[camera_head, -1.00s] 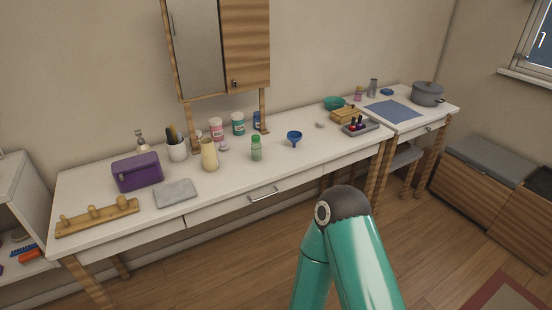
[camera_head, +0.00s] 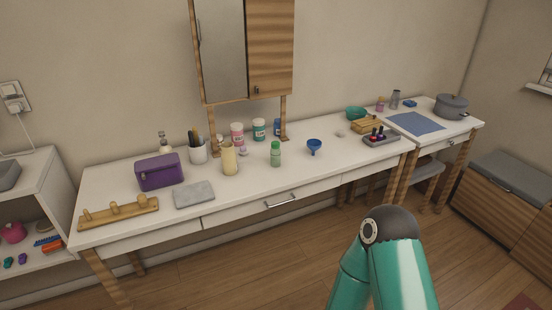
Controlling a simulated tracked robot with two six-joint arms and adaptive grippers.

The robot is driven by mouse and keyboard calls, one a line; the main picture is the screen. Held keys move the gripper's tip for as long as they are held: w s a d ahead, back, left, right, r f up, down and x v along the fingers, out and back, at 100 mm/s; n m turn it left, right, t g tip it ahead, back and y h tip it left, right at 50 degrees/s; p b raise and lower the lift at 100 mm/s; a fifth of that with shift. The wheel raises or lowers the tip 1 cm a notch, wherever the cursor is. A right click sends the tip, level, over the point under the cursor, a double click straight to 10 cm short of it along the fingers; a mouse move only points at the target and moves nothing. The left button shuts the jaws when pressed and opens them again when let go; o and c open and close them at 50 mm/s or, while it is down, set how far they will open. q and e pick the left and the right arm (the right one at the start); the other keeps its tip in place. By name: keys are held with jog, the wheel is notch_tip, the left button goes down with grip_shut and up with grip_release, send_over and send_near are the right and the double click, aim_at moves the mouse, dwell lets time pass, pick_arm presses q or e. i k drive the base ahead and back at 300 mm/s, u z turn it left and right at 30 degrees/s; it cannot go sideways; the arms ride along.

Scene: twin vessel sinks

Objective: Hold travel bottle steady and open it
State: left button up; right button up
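The travel bottle (camera_head: 275,154) appears to be the small translucent bottle with a green cap. It stands upright near the front middle of the white counter, between a cream pitcher and a blue funnel. Nothing is touching it. A green arm link of mine shows at the lower right, in front of the counter and well short of the bottle. Neither of my grippers is in view.
The cream pitcher (camera_head: 230,159) stands left of the bottle and the blue funnel (camera_head: 314,146) right of it. A grey tray (camera_head: 382,141) holds small dark bottles. A purple box (camera_head: 159,172), grey slab (camera_head: 194,195) and wooden peg rack (camera_head: 118,213) occupy the left end.

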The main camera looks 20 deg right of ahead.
aim_at(275, 154)
jog(key=u, duration=0.05)
jog(key=i, duration=1)
jog(key=z, duration=0.05)
